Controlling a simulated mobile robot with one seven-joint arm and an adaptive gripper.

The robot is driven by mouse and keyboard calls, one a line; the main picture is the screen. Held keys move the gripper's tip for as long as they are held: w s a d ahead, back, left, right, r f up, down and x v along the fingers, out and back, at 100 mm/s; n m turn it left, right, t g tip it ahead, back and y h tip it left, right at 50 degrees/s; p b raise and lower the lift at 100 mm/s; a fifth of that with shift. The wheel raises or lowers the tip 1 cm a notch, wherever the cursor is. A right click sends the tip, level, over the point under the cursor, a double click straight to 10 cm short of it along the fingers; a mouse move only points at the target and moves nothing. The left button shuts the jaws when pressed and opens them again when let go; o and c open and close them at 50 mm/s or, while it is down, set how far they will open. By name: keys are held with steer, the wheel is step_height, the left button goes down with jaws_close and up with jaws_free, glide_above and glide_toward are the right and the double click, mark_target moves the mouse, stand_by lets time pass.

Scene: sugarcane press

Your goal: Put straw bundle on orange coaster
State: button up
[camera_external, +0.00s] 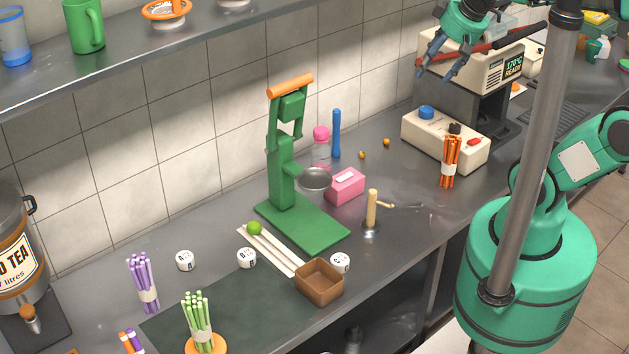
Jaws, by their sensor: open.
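A green straw-like bundle (198,314) with a pale band stands upright on the orange coaster (219,345) at the bottom. It hides much of the coaster. A purple bundle (142,280) stands upright to its left, on the counter. An orange bundle (451,160) with a white band stands upright at the right, in front of a cream box. A further orange and purple bundle (130,341) is cut off by the bottom edge. My gripper (438,68) is open and empty, high at the upper right near the toaster-like machine, far from the coaster.
The green press (285,175) stands mid-counter with its base plate. Around it are a pink box (345,187), a brown box (320,283), a wooden-handled tool (371,208) and several white labelled pieces. A cream box (445,140) stands behind the orange bundle. A shelf (120,62) hangs above left.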

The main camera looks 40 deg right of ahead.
steer(key=s+d, duration=0.1)
steer(key=s+d+f, duration=0.1)
steer(key=s, duration=0.1)
steer(key=shift+s+d, duration=0.2)
steer(key=shift+d, duration=0.05)
step_height(320, 180, down, 4)
steer(key=b, duration=0.3)
steer(key=shift+r+b, duration=0.15)
steer(key=shift+b, duration=0.15)
